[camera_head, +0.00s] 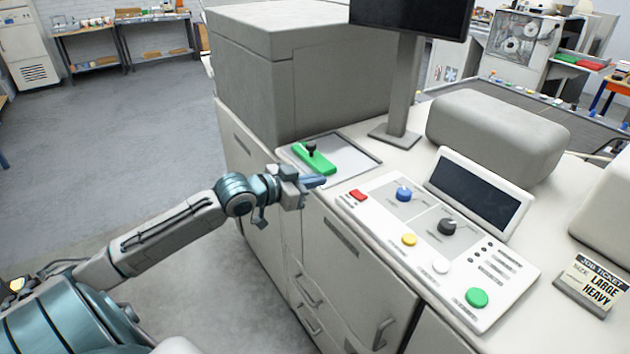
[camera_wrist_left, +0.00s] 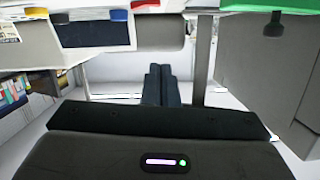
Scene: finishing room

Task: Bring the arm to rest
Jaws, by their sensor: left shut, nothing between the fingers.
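My left arm comes in from the left in the head view, and its gripper (camera_head: 318,182) is at the front edge of the machine counter. It is shut and holds nothing. It is in front of a green block with a black knob (camera_head: 316,160) and left of the red button (camera_head: 358,195) on the control panel (camera_head: 385,228). In the left wrist view the two dark fingers (camera_wrist_left: 162,75) are together, with the counter edge and the green block (camera_wrist_left: 270,5) beyond them. I cannot tell from the views whether the fingertips touch the counter. My right gripper is not in view.
The panel has blue and black knobs and yellow, white and green buttons (camera_head: 477,297). A monitor post (camera_head: 405,85) rises behind. Open floor (camera_head: 130,150) lies left.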

